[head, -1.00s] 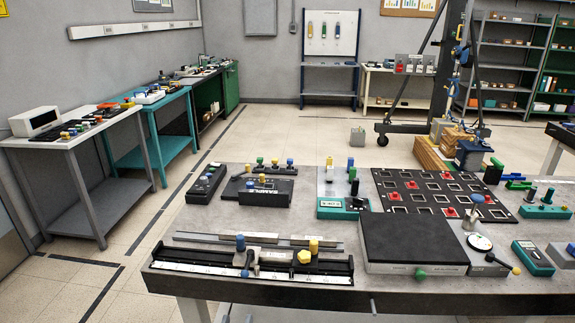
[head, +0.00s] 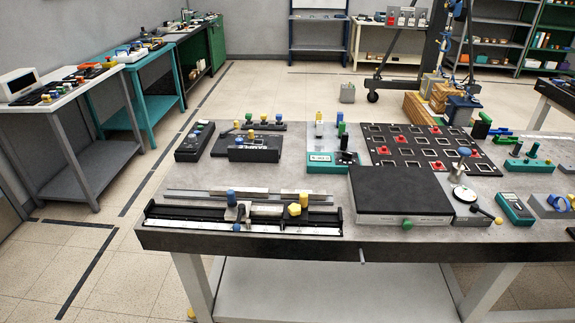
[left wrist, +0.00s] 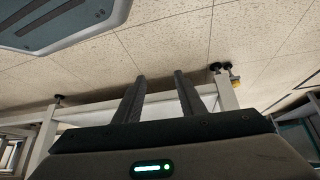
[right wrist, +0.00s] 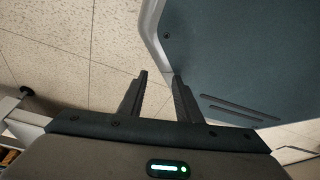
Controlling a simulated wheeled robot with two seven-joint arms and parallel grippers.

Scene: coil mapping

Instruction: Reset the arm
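My left gripper (left wrist: 159,78) shows in the left wrist view with its two dark fingers apart and nothing between them. Pale floor and bench legs lie beyond it. My right gripper (right wrist: 160,77) shows in the right wrist view, also with a gap between its fingers and empty. Floor tiles lie beyond it, and a blue-grey panel, likely part of my base, is at the right. Neither gripper touches anything visible. Neither arm shows in the head view.
The workbench (head: 290,238) holds a slotted black board (head: 420,150), a black flat plate (head: 400,188), a rail fixture (head: 243,217) and small devices. A white table (head: 50,110) and teal table (head: 150,80) stand at the left. Floor between them is clear.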

